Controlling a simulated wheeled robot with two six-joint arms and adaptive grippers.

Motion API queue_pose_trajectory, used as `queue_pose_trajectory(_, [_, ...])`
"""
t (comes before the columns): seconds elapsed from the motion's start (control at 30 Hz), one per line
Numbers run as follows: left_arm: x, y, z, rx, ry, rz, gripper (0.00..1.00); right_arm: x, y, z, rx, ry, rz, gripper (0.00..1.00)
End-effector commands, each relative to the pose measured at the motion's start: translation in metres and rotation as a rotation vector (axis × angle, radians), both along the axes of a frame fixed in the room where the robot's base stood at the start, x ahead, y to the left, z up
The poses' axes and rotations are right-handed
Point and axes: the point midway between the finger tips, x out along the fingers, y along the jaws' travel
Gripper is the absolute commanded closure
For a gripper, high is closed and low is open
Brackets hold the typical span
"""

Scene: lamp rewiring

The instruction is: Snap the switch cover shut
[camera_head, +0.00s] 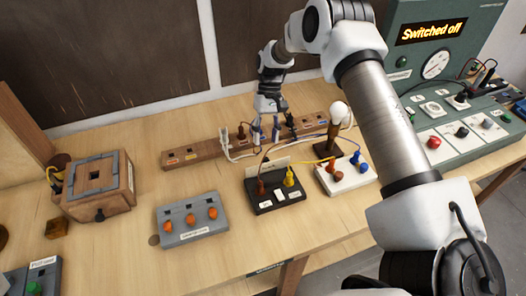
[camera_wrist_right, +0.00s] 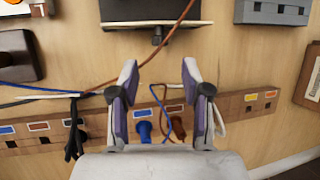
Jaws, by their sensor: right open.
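The switch (camera_head: 275,202) is a black block at the middle of the bench, with a red and a yellow plug in its top. A pale upright plate (camera_head: 270,167) at its back edge looks like its raised cover. In the right wrist view the block shows at the top edge, with a pale strip (camera_wrist_right: 170,24) and a small black knob (camera_wrist_right: 157,36). My right gripper (camera_head: 265,132) is open and empty, fingers down, above the wooden strip and behind the switch, apart from it. It also shows in the right wrist view (camera_wrist_right: 159,72). My left gripper is out of view.
The wooden socket strip (camera_head: 205,146) holds several plugs; a blue plug (camera_wrist_right: 143,131) and a brown plug lie below my fingers. A brown wire crosses near the switch. The white block (camera_head: 346,180) and lamp stand (camera_head: 333,130) are at right, the grey three-plug block (camera_head: 190,222) at left.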

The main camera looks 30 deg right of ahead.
Motion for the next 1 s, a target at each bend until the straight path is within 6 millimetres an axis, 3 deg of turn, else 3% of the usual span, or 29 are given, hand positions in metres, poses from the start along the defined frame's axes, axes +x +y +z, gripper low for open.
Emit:
queue_pose_trajectory(0.1, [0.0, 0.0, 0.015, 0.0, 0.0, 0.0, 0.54, -0.009, 0.007, -0.017, 0.0, 0.006, 0.002, 0.53])
queue_pose_trajectory(0.3, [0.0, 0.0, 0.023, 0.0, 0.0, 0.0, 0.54, -0.017, 0.015, -0.044, -0.002, 0.001, 0.001, 0.53])
queue_pose_trajectory(0.57, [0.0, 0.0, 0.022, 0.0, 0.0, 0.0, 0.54, -0.018, 0.016, -0.049, -0.001, 0.0, 0.001, 0.53])
queue_pose_trajectory(0.7, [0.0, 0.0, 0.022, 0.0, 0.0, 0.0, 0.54, -0.018, 0.016, -0.049, -0.001, 0.0, 0.001, 1.0])
queue_pose_trajectory(1.0, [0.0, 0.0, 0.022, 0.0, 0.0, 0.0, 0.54, -0.019, 0.016, -0.048, -0.001, -0.004, 0.001, 1.0])
